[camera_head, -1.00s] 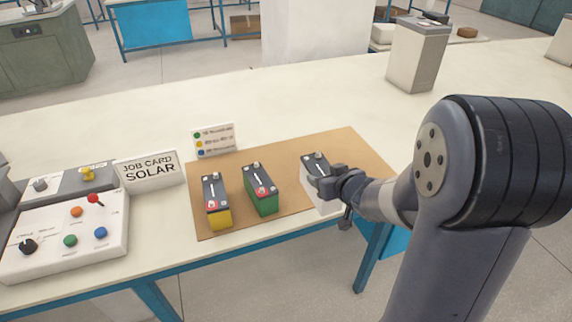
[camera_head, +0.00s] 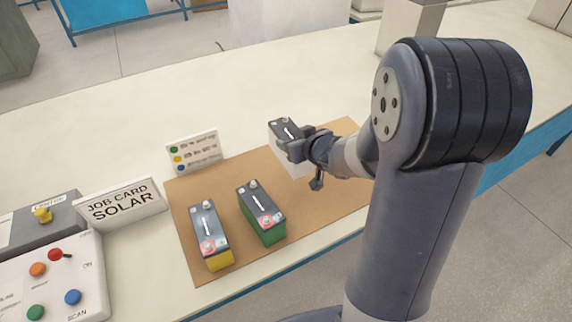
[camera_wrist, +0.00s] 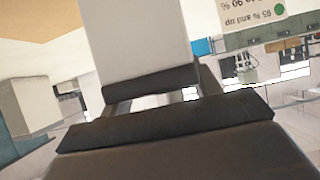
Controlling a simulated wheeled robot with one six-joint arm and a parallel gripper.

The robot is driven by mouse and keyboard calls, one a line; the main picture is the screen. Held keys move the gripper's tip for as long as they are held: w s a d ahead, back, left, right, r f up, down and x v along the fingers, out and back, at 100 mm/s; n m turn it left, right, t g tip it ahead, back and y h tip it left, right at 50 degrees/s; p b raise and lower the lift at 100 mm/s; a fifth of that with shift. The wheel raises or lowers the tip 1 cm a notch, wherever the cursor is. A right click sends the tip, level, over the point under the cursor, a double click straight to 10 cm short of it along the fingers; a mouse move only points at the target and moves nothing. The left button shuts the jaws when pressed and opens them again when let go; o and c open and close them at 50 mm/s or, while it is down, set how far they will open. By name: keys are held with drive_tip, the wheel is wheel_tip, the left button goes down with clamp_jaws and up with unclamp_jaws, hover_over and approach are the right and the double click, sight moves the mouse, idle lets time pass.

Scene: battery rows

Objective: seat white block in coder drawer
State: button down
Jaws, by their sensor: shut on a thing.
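The white block (camera_head: 296,165) is a battery-shaped block with a white body and a dark grey top. My gripper (camera_head: 301,145) is shut on it from the right side. In the head view it shows against the far part of the brown mat and looks lifted, though the gap below is hard to judge. In the wrist view, the block's pale face (camera_wrist: 145,45) rises upright from between the dark jaws (camera_wrist: 152,90).
A yellow-based battery (camera_head: 212,238) and a green-based battery (camera_head: 262,213) stand on the brown mat (camera_head: 325,195). A colour-key sign (camera_head: 194,150), a SOLAR job card (camera_head: 122,203) and a button panel (camera_head: 55,285) stand leftward. The bench behind the mat is clear.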

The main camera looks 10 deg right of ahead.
drive_tip(key=shift+f+b, duration=1.5)
drive_tip(key=shift+f, duration=3.2)
drive_tip(key=shift+f, duration=0.2)
drive_tip(key=shift+c, duration=2.1)
unclamp_jaws()
